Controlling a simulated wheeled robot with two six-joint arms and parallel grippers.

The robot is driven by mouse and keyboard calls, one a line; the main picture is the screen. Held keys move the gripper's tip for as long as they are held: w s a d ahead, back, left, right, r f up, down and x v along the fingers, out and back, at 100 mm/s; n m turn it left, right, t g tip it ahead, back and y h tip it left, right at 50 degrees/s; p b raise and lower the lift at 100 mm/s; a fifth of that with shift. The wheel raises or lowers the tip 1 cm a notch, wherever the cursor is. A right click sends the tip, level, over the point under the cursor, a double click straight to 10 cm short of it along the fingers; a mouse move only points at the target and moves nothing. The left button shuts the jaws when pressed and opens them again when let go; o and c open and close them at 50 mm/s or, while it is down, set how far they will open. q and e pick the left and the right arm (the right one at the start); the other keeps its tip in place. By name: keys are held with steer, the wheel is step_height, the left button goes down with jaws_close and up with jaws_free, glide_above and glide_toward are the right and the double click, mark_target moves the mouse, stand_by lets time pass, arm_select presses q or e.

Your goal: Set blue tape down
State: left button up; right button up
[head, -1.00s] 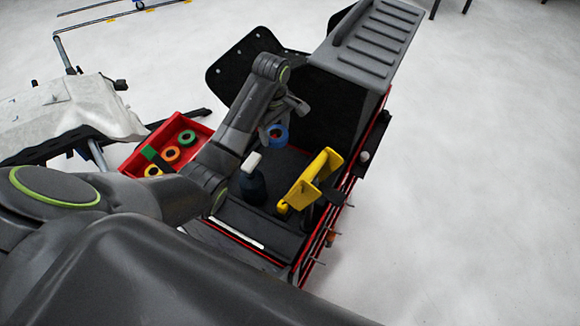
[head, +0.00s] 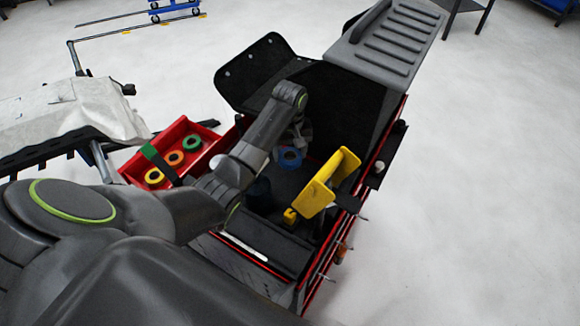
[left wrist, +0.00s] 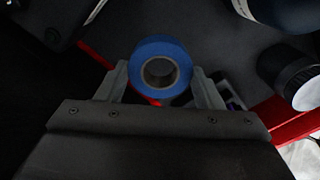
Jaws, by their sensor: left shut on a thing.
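The blue tape roll (head: 290,157) is held by my left gripper (head: 298,143) over the dark top of the red cart (head: 262,218). In the left wrist view the blue tape (left wrist: 160,47) sits between the two grey fingers of the left gripper (left wrist: 162,82), which are shut on it, with its round hole facing the camera. I cannot tell whether the tape touches the surface below. My right gripper is not in view.
A yellow holder (head: 322,187) stands right of the tape, and a dark bottle (head: 260,194) is partly hidden by my left arm. A red tray (head: 190,128) with green, orange and yellow rolls is at left. A grey lid (head: 385,45) rises behind.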

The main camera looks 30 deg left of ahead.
mark_target(290, 173)
arm_select(q)
steer(key=shift+f, duration=2.85)
steer(key=shift+f, duration=0.15)
steer(key=o, duration=1)
steer(key=shift+c, duration=0.2)
step_height(290, 173, up, 12)
steer(key=shift+r, duration=0.2)
